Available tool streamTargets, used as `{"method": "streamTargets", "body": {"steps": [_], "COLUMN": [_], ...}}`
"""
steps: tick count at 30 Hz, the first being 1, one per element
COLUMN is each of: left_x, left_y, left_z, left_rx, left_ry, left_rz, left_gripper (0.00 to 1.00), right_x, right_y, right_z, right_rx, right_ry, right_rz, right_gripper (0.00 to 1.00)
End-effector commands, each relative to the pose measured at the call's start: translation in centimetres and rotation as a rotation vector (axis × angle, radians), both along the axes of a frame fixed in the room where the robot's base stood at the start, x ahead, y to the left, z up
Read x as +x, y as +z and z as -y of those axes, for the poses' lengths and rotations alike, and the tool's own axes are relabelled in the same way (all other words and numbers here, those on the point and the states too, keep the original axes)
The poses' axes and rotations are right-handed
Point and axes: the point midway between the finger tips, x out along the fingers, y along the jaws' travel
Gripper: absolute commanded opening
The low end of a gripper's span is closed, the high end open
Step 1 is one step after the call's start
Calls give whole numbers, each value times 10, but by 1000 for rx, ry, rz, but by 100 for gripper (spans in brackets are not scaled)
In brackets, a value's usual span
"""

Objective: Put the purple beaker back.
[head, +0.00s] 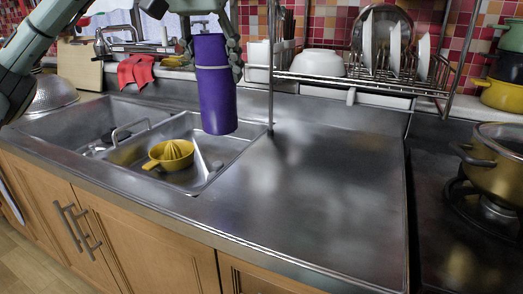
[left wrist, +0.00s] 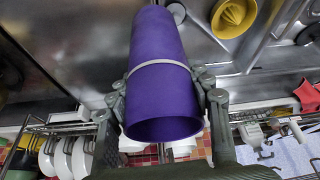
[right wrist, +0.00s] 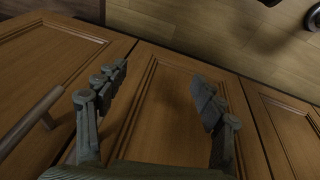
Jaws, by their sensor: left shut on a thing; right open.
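The purple beaker (head: 214,95) hangs in the air over the right side of the sink. It is a tall cylinder with a pale band around it, close to upright in the head view. My left gripper (head: 211,50) is shut on its upper part, one finger on each side. In the left wrist view, the fingers (left wrist: 162,90) flank the beaker (left wrist: 160,65) and its open rim faces the camera. My right gripper (right wrist: 158,82) is open and empty, in front of the wooden cabinet doors. It does not show in the head view.
A yellow juicer (head: 171,155) sits in the sink (head: 205,175). A wire dish rack (head: 350,83) with plates and a white bowl (head: 318,63) stands at the back; its post is right of the beaker. The steel counter (head: 310,200) is clear. A pot (head: 492,160) stands on the stove.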

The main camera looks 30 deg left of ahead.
Motion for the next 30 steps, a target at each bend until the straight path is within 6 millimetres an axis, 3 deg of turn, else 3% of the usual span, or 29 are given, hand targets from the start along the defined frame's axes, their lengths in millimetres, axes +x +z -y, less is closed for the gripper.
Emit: {"method": "streamTargets", "body": {"steps": [6, 12, 19, 26, 30], "left_x": [-12, -20, -22, -22, -22], "left_y": [-32, -49, -60, -91, -95], "left_z": [50, 81, 90, 89, 90], "left_rx": [2, 1, -1, 1, -3], "left_ry": [-7, -2, 2, 4, 3], "left_rz": [0, 1, 0, -1, 4], "left_gripper": [1, 1, 1, 1, 1], "right_x": [2, 2, 1, 1, -1], "right_y": [14, 11, 8, 7, 4], "right_z": [1, 1, 1, 0, 0], "right_rx": [-9, -7, -5, -3, -2], "right_ry": [1, 1, 0, 1, 0], "right_rz": [8, 5, 4, 4, -1], "right_gripper": [68, 68, 68, 68, 68]}}
